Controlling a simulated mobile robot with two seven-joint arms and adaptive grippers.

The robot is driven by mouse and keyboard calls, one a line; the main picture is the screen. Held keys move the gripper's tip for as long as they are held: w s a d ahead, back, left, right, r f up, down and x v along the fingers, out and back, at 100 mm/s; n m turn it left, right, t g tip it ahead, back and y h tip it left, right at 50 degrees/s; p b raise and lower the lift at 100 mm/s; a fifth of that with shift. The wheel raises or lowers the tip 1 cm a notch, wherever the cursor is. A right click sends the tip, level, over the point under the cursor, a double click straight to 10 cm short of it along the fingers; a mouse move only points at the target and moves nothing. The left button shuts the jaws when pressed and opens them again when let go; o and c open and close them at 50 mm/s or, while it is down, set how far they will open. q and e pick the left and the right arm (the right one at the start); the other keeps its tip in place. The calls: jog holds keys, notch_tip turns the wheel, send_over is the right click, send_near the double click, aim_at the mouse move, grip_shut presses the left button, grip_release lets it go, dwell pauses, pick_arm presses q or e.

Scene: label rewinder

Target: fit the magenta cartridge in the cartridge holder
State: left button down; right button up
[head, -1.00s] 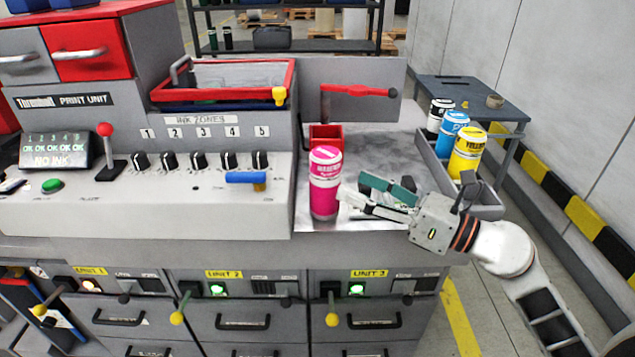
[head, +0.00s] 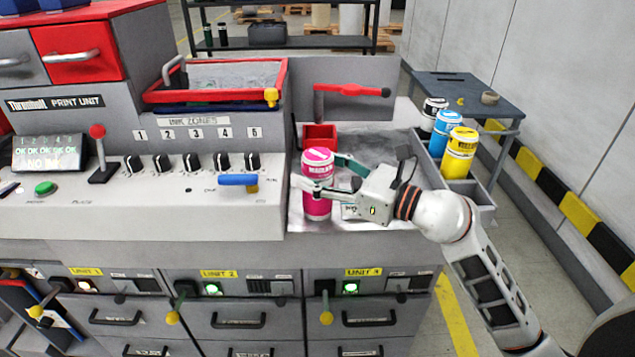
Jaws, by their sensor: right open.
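The magenta cartridge (head: 317,207) stands upright on the grey worktop near its front edge, with a white band and a magenta lid. My right gripper (head: 320,175) is open around its upper part, one finger in front of it and the other behind it. I cannot tell whether either finger touches it. A red open-topped box (head: 319,133), which looks like the cartridge holder, stands just behind the cartridge, its lower front partly hidden. A red lever (head: 350,90) is above and behind the box. My left gripper is out of view.
Black (head: 432,112), blue (head: 444,128) and yellow (head: 459,156) cartridges stand in a grey tray (head: 482,193) at the right. The print unit's console, with knobs and a blue-handled lever (head: 238,180), is to the left. The worktop right of the red box is clear.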

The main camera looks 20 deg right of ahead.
jog(key=c, duration=1.7)
jog(key=shift+r, duration=0.1)
